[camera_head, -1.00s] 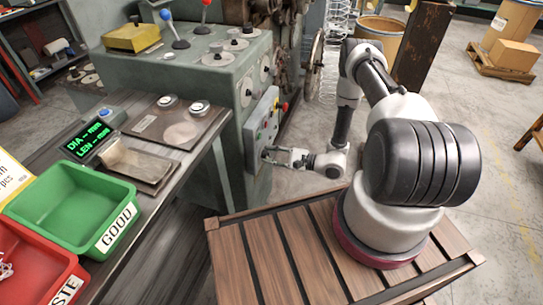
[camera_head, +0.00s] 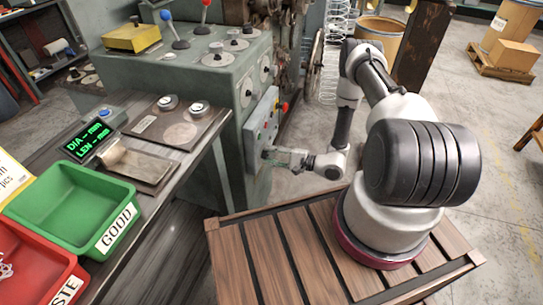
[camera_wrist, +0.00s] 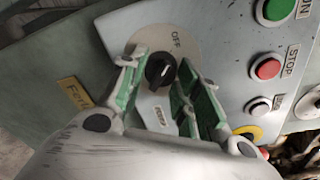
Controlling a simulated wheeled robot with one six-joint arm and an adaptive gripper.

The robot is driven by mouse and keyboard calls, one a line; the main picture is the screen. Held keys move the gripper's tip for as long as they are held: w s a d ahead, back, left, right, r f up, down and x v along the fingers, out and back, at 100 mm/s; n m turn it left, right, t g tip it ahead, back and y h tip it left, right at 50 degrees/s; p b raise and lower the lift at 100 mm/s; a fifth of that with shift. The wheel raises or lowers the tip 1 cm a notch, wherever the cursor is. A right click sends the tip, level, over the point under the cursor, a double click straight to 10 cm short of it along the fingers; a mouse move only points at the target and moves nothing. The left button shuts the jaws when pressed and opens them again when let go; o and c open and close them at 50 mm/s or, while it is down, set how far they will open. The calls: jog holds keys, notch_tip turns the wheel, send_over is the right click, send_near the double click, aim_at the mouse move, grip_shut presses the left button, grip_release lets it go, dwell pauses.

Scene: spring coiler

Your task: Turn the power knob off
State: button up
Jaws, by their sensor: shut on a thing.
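The power knob (camera_wrist: 160,70) is small, black and round, on a pale disc marked OFF (camera_wrist: 176,40), seen in the wrist view. It sits on the grey control panel (camera_head: 264,122) on the side of the green-grey machine. My gripper (camera_wrist: 160,72) has its two green-lined fingers on either side of the knob and is shut on it. In the head view my gripper (camera_head: 274,156) reaches left to the lower part of the panel, and the knob there is hidden.
A yellow-ringed control (camera_wrist: 248,132) is near the right finger. A bench with a green bin (camera_head: 70,205) stands at left.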

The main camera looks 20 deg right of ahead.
jog(key=o, duration=1)
jog(key=v, duration=1.2)
